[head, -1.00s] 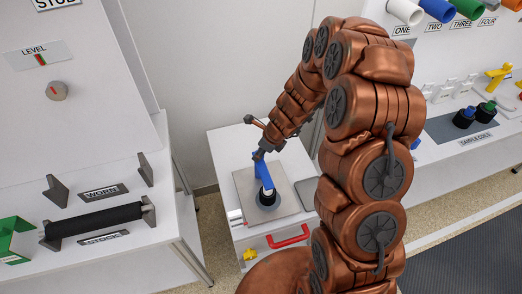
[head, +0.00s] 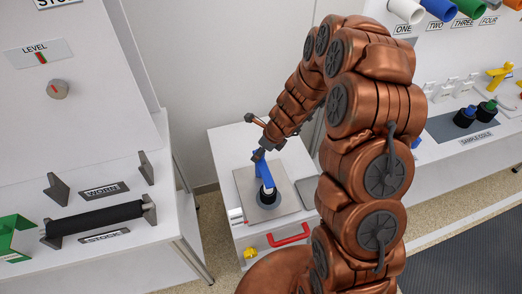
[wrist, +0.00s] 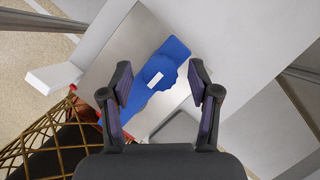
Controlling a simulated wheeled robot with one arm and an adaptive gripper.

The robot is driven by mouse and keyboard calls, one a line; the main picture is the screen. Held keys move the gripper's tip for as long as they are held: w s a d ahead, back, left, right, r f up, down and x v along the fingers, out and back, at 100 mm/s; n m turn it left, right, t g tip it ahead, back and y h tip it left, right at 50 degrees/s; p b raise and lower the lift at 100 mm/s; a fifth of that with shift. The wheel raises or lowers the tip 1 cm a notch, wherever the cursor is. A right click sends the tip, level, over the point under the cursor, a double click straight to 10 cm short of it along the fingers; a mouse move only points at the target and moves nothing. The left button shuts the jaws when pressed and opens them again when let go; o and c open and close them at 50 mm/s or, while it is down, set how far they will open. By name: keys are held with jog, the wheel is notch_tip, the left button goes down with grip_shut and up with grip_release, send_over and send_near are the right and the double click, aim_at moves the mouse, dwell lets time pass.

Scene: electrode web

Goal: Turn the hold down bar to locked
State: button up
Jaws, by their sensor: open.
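The blue hold down bar (head: 263,173) is on the grey plate (head: 288,196) of the low white cabinet, over a black round part (head: 268,197). In the wrist view the bar (wrist: 170,58) runs diagonally, with a rounded hub and a small white mark in its middle. My gripper (wrist: 160,72) is open above it, one finger on each side of the bar in the picture. Whether the fingers touch the bar cannot be told. In the head view my gripper (head: 259,154) is at the bar's upper end. No locked marking is readable.
A red handle (head: 289,235) and a yellow part (head: 250,253) are at the cabinet's front. The right bench (head: 476,139) holds sample cells. A wall stands close behind the cabinet.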

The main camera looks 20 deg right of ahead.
jog(key=v, duration=1.2)
jog(key=shift+a, duration=0.15)
dwell(0.4)
jog(key=s+a+r+n+g, duration=0.1)
jog(key=s+a+r+n, duration=0.25)
jog(key=s+n, duration=0.35)
jog(key=s+a+r+n+g, duration=0.2)
jog(key=s+r+n, duration=0.3)
jog(key=s+n, duration=0.15)
jog(key=s+d+r+n+g+h, duration=0.1)
jog(key=s+d+r+n, duration=0.1)
jog(key=s+n, duration=0.4)
jog(key=s+d+r+n+g+h, duration=0.1)
jog(key=s+d+r+n+h, duration=0.1)
jog(key=s+n, duration=0.5)
jog(key=s+r, duration=0.1)
jog(key=s, duration=0.5)
jog(key=shift+d, duration=0.15)
